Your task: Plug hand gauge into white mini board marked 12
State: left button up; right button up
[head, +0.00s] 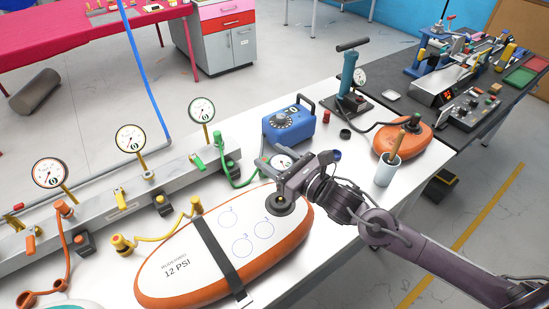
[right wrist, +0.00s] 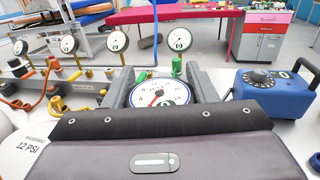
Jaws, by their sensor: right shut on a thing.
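The white mini board marked 12 PSI (head: 185,245) has an orange side wall and a dark strap across it, and lies on the white bench. A dark round valve (head: 279,207) sits near its right end. The hand gauge (head: 283,161) has a round white dial. My right gripper (head: 284,172) is shut on it, above the valve end of the board. In the right wrist view the dial (right wrist: 160,94) faces the camera between the fingers, and a corner of the board (right wrist: 25,150) shows at left. The gauge's lower end is hidden, so contact with the valve cannot be told. My left gripper is out of view.
A blue pump box (head: 289,124) stands behind the gripper. A white cup (head: 388,169) and a small orange board (head: 402,139) are at right. A grey rail (head: 110,205) with several dial gauges and coloured hoses runs along the back left. A yellow hose (head: 160,238) lies beside the board.

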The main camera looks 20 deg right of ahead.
jog(key=shift+f+b, duration=1.75)
jog(key=shift+f, duration=0.4)
jog(key=shift+b, duration=0.6)
jog(key=shift+f+b, duration=1.4)
jog(key=o, duration=1.1)
jog(key=shift+s, duration=0.1)
